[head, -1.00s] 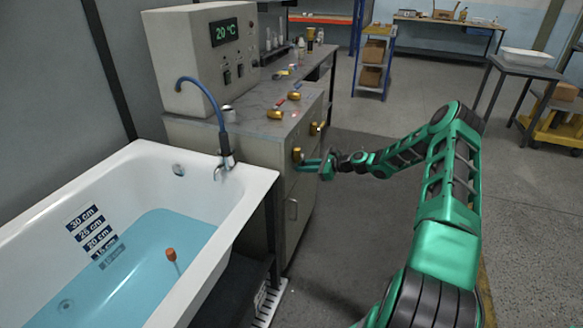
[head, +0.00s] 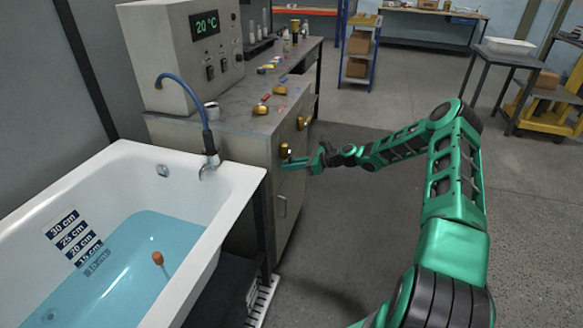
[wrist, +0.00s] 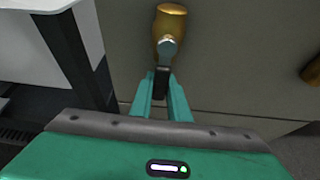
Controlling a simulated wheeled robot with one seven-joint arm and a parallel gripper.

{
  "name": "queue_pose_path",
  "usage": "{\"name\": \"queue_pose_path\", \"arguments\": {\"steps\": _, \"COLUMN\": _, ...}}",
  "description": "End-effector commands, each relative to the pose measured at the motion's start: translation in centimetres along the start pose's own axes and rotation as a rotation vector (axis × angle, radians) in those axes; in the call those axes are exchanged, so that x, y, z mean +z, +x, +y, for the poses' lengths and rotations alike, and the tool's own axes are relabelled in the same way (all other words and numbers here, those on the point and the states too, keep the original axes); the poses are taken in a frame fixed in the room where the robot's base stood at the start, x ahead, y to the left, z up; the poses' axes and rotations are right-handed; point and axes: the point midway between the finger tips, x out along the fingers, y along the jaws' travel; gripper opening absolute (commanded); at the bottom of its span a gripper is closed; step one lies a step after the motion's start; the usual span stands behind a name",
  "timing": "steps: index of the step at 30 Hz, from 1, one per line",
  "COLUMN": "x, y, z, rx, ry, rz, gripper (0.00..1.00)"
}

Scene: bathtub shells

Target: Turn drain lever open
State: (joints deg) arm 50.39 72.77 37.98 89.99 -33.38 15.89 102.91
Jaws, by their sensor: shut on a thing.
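A brass valve (wrist: 171,22) sits on the grey cabinet front beside the bathtub. A dark lever (wrist: 162,83) with a grey pivot hangs below it in the wrist view. My gripper (wrist: 164,92) is shut on this lever, with a green finger on either side. In the head view my gripper (head: 291,164) is just below the brass valve (head: 285,151), and the lever is too small to make out there. The white bathtub (head: 235,190) holds blue water (head: 130,265), with its surface near the lower depth marks. An orange-topped float (head: 157,258) stands in the water.
A second brass valve (head: 304,122) is on the cabinet (head: 292,185) farther back; it shows at the wrist view's right edge (wrist: 312,68). A blue hose and tap (head: 207,150) stand at the tub's edge. The floor right of the cabinet is clear.

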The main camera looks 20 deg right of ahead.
Motion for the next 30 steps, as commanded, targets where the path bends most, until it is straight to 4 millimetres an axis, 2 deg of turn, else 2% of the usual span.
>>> {"name": "queue_pose_path", "arguments": {"steps": 3, "x": -0.3, "y": -0.2, "z": -0.1, "rx": -0.002, "ry": 0.003, "rz": 0.004, "gripper": 0.0}}
{"name": "queue_pose_path", "arguments": {"steps": 4, "x": -0.3, "y": -0.2, "z": -0.1, "rx": -0.002, "ry": 0.003, "rz": 0.004, "gripper": 0.2}}
{"name": "queue_pose_path", "arguments": {"steps": 6, "x": -0.2, "y": -0.1, "z": 0.0, "rx": -0.001, "ry": 0.002, "rz": 0.004, "gripper": 0.34}}
{"name": "queue_pose_path", "arguments": {"steps": 17, "x": 0.0, "y": -0.3, "z": 0.1, "rx": 0.001, "ry": 0.0, "rz": 0.002, "gripper": 0.34}}
{"name": "queue_pose_path", "arguments": {"steps": 20, "x": 0.0, "y": -1.3, "z": 0.1, "rx": 0.001, "ry": 0.0, "rz": 0.002, "gripper": 0.34}}
{"name": "queue_pose_path", "arguments": {"steps": 30, "x": -0.1, "y": -7.5, "z": 0.0, "rx": -0.001, "ry": 0.0, "rz": 0.003, "gripper": 0.34}}
